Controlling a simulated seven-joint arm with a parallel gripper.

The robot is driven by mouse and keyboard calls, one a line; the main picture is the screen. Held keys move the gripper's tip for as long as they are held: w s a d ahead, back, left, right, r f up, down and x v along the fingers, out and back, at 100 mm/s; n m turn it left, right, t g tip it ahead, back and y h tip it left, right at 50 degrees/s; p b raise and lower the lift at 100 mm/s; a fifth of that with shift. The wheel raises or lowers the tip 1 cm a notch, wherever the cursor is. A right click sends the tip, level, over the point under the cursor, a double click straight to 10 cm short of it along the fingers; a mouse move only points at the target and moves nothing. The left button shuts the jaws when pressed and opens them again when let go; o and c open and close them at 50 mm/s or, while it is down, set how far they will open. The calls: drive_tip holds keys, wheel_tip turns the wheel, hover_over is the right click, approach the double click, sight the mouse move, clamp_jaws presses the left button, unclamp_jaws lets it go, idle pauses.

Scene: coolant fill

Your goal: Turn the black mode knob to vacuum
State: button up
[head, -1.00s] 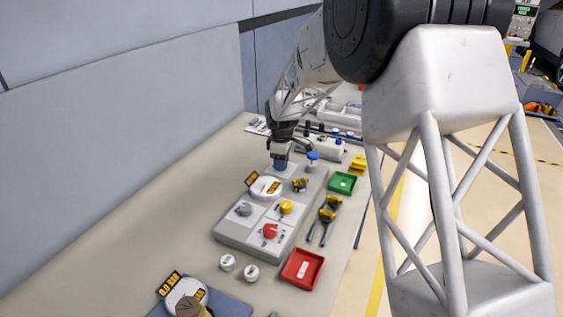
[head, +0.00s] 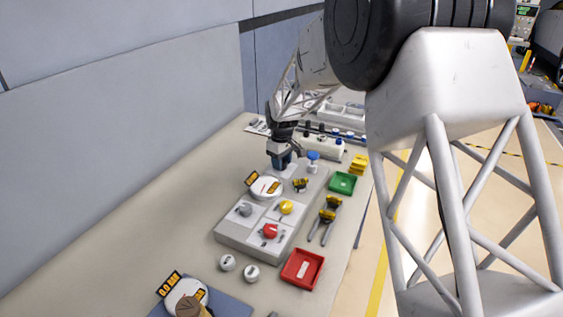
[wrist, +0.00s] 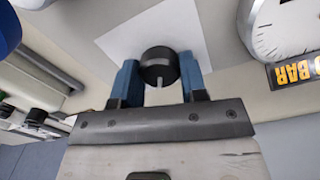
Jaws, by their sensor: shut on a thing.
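The black mode knob (wrist: 158,66) sits on a white square plate (wrist: 188,22) in the wrist view. It has a light pointer mark on the side toward my gripper. The blue fingers of my gripper (wrist: 159,84) stand on either side of the knob and are shut on it. In the head view my gripper (head: 281,162) reaches down to the far end of the grey panel (head: 228,232) and hides the knob there. Labels for the knob's settings cannot be read.
A round white gauge (head: 265,188) stands close to my gripper. Grey (head: 244,209), yellow (head: 286,207) and red (head: 270,230) knobs are nearer on the panel. A blue-capped bottle (head: 313,162), a green tray (head: 343,183) and a red tray (head: 302,268) lie to the right.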

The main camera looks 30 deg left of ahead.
drive_tip(key=m, duration=1.2)
drive_tip(key=shift+d+m, duration=0.1)
drive_tip(key=shift+m, duration=0.2)
idle(0.3)
drive_tip(key=o, duration=0.9)
drive_tip(key=shift+r, duration=3.9)
